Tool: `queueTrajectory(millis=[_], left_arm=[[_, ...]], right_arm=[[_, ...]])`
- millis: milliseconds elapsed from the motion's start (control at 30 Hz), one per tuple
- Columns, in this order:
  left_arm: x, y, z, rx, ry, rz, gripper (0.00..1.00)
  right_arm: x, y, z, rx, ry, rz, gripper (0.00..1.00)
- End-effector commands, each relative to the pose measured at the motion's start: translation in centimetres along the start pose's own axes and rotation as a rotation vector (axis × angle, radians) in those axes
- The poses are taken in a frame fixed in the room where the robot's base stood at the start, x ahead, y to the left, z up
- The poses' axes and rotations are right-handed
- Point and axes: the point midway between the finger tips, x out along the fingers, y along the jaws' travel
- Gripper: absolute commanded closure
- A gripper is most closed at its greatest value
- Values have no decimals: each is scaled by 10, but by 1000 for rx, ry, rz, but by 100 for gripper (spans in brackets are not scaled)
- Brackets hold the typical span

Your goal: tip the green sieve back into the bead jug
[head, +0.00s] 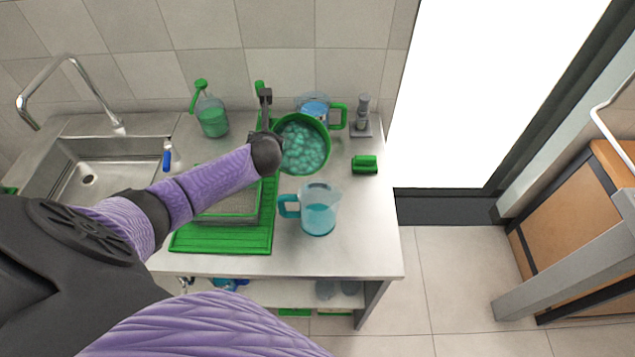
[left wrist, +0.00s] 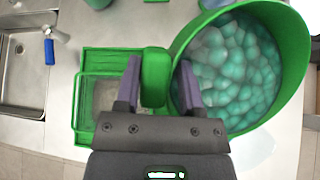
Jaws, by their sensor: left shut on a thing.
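The green sieve (head: 325,161) is full of pale teal beads and is held above the counter, its open top facing up. My left gripper (head: 273,132) is at its left side. In the left wrist view my left gripper (left wrist: 156,85) is shut on the sieve's green grip (left wrist: 155,65), with the bowl (left wrist: 291,50) to its right. Another clear jug (head: 314,104) with blue contents stands behind, partly hidden by the sieve. My right gripper is out of view.
A green drainer mat (head: 222,240) with a rack lies left of the front jug. A sink (head: 95,175), a green bottle (head: 211,118), a small green object (head: 364,164) and a grey stand (head: 361,122) are around. The counter right of the front jug is clear.

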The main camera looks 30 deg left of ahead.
Motion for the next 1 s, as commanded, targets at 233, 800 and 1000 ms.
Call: queueTrajectory(millis=[233, 800, 1000], left_arm=[[-6, -1, 2, 7, -31, 14, 100], [-14, -2, 4, 21, -84, 41, 100], [-15, -2, 4, 24, -92, 46, 100]], right_arm=[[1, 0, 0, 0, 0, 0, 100], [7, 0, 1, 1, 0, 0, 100], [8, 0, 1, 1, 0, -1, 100]])
